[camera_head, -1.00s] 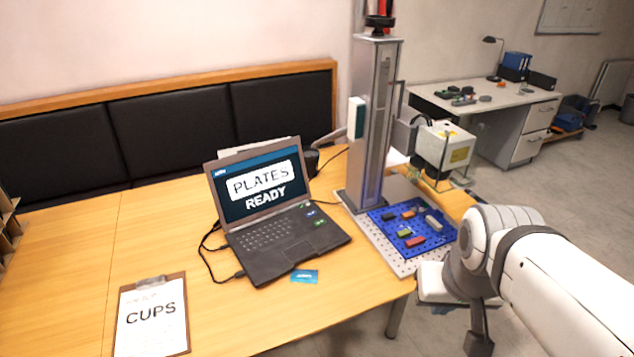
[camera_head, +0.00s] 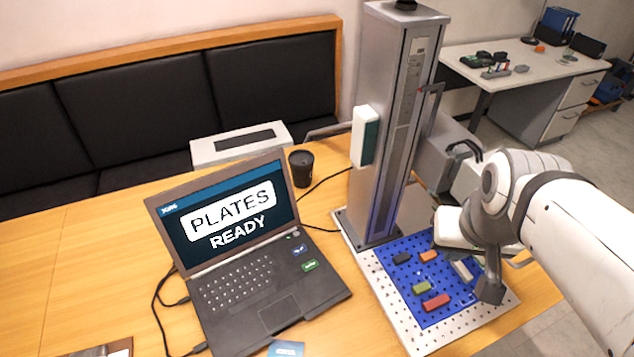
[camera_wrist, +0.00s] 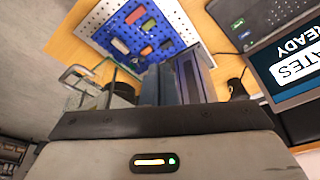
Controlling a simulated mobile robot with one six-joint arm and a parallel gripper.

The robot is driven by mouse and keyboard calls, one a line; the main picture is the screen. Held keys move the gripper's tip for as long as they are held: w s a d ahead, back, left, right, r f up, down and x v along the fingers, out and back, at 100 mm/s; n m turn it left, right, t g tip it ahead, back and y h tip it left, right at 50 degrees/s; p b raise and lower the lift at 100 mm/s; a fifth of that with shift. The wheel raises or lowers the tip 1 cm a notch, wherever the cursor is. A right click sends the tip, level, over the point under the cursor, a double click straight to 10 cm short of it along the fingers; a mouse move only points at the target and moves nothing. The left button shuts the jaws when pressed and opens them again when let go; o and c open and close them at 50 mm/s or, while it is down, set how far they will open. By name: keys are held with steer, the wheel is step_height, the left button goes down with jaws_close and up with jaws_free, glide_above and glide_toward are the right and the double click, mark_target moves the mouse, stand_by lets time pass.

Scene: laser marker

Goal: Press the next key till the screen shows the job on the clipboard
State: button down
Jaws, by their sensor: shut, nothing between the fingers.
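The laptop (camera_head: 270,318) stands open on the wooden table. Its screen (camera_head: 228,219) reads "PLATES READY"; part of it also shows in the wrist view (camera_wrist: 294,62). Right of the keyboard are a blue key (camera_head: 299,250) and a green key (camera_head: 310,266), too small to read. Only the clipboard's top edge (camera_head: 112,349) shows at bottom left; its word is out of frame. My gripper (camera_head: 490,288) is over the blue perforated plate, right of the laptop and apart from the keys. In the wrist view its fingers (camera_wrist: 160,84) are together and empty.
The marker's tall column (camera_head: 395,140) stands right of the laptop. Small coloured blocks lie on the blue plate (camera_head: 455,310). A black cup (camera_head: 301,168) and a grey-white box (camera_head: 240,145) are behind the laptop. A blue card (camera_head: 286,349) lies in front. Cables run beside the laptop.

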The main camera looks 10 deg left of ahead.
stand_by(0.3)
steer(key=w+a+f+m+t+p, duration=0.1)
steer(key=w+a+f+m, duration=0.25)
steer(key=w, duration=0.25)
steer(key=w+a+f+m+t+y+p, duration=0.1)
steer(key=w+a+f+m+p, duration=0.1)
steer(key=w+a, duration=0.3)
steer(key=w+a+f+m+t+p, duration=0.1)
steer(key=w+a+f+m, duration=0.15)
steer(key=w, duration=0.45)
steer(key=a+f+m+y+p, duration=0.3)
steer(key=a+f+m+y, duration=0.2)
steer(key=a+f+m, duration=0.5)
steer(key=a+f, duration=0.6)
steer(key=a, duration=0.2)
steer(key=shift+w+a, duration=0.35)
steer(key=shift+w, duration=0.05)
steer(key=shift+f, duration=0.15)
